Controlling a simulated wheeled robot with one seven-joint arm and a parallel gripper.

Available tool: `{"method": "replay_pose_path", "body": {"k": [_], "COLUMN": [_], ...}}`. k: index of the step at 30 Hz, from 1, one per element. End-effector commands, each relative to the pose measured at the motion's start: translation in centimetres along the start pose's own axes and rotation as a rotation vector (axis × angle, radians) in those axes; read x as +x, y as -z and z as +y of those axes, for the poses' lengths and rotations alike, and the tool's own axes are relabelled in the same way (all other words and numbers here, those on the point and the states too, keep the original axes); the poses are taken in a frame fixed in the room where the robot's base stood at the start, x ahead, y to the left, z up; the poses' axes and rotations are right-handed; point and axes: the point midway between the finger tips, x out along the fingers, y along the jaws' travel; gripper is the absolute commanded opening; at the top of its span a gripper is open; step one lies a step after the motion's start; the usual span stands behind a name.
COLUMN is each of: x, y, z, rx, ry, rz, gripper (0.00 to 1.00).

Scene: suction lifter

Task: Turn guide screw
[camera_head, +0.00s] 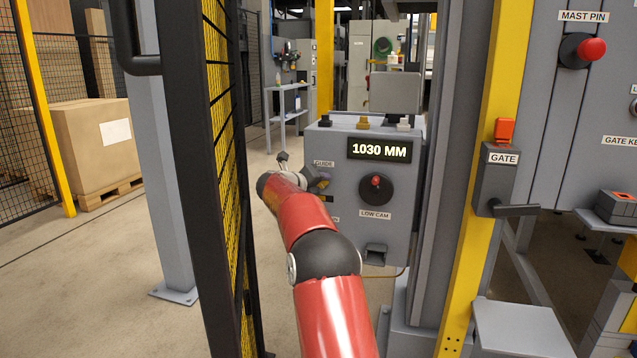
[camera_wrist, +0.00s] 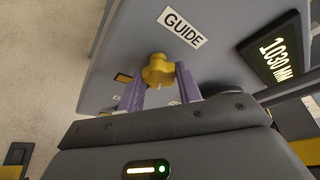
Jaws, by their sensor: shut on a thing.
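The guide screw is a yellow knob (camera_wrist: 158,69) on the face of a grey control box (camera_wrist: 112,50), just below a white GUIDE label (camera_wrist: 183,27) in the wrist view. My gripper (camera_wrist: 160,84) is shut on the knob, with its two purple fingers on either side of it. In the head view my red arm reaches to the left side of the grey box (camera_head: 340,205), and my gripper (camera_head: 318,180) is partly hidden there by the arm. The knob cannot be made out in the head view.
The box has a display (camera_head: 380,149) reading 1030 MM and a red-tipped LOW CAM knob (camera_head: 376,186). A black-framed mesh gate (camera_head: 222,150) stands close left of my arm. A grey and yellow post (camera_head: 487,180) with a GATE handle (camera_head: 510,210) stands right.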

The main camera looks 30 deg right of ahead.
Motion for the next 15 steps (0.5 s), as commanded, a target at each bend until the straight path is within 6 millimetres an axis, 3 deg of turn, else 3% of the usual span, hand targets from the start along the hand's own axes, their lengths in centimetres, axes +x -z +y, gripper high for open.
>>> {"method": "replay_pose_path", "body": {"k": [15], "x": [0.10], "y": [0.22], "z": [0.16], "rx": [0.035], "ry": [-0.017], "rz": [0.005], "gripper": [0.12]}}
